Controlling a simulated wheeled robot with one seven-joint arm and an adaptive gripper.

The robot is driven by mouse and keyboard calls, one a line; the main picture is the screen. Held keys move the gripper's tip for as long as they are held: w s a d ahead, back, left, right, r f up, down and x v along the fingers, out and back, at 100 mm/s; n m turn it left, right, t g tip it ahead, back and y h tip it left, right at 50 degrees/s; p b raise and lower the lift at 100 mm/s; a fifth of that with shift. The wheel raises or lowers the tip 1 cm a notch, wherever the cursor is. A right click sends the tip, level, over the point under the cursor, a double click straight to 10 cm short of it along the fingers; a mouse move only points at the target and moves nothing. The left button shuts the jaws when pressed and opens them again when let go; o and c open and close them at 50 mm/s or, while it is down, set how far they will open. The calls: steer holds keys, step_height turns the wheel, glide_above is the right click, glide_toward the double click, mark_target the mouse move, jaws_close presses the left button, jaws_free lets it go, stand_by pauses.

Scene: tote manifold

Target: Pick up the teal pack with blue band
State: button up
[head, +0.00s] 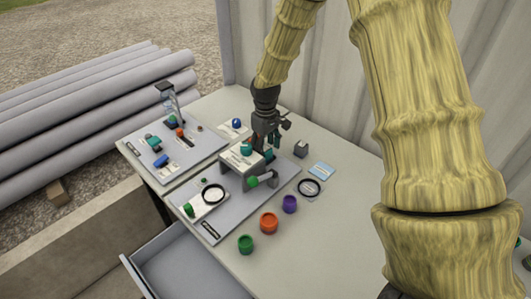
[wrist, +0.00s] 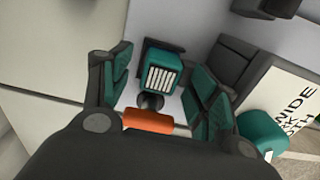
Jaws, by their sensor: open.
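My gripper (head: 270,141) is open and points down behind the grey box-shaped fixture (head: 240,157) on the nearer panel. In the wrist view its two teal-padded fingers stand apart, with a teal block (wrist: 163,72) showing between them. The block has a white striped face and a dark piece beneath it. A teal piece also shows just below my gripper in the head view (head: 269,156). I see no blue band on it, so I cannot tell whether it is the pack. An orange cylinder (wrist: 148,119) lies nearer the wrist camera.
A teal knob (head: 246,148) tops the fixture, beside lettering. A second panel (head: 140,150) with small parts lies left. The table's right side is fairly clear; a drawer (head: 175,272) stands open.

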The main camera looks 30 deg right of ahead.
steer(key=shift+w+f, duration=0.1)
steer(key=shift+f, duration=0.05)
steer(key=c, duration=1.1)
